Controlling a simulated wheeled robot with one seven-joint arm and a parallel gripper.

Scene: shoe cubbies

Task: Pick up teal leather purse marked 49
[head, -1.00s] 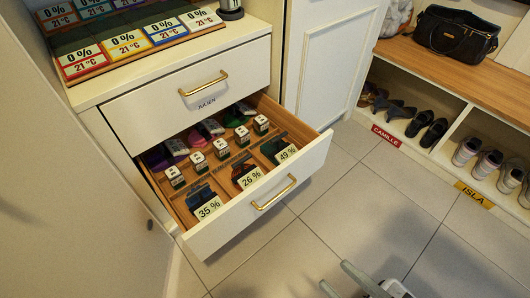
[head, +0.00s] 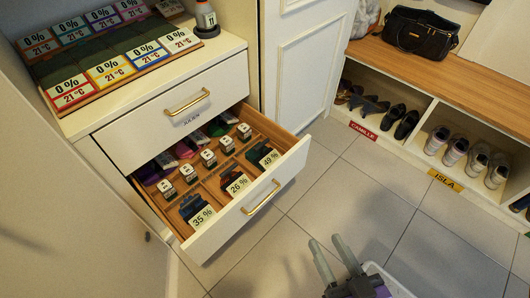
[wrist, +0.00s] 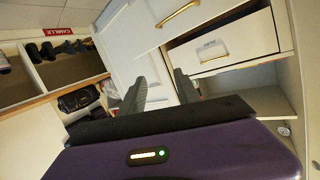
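The teal purse (head: 256,152) lies in the front right compartment of the open drawer (head: 215,226), behind a white card reading 49 % (head: 269,159). The card partly hides it, and it looks dark and small from here. My gripper (head: 326,242) is open and empty, in front of and to the right of the drawer, over the floor. In the wrist view its two grey fingers (wrist: 160,92) stand apart with nothing between them; the purse cannot be made out there.
Dark items marked 35 % (head: 192,206) and 26 % (head: 229,174) share the drawer's front row. Several small tagged items stand behind them. The closed upper drawer (head: 178,118) overhangs the rear.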

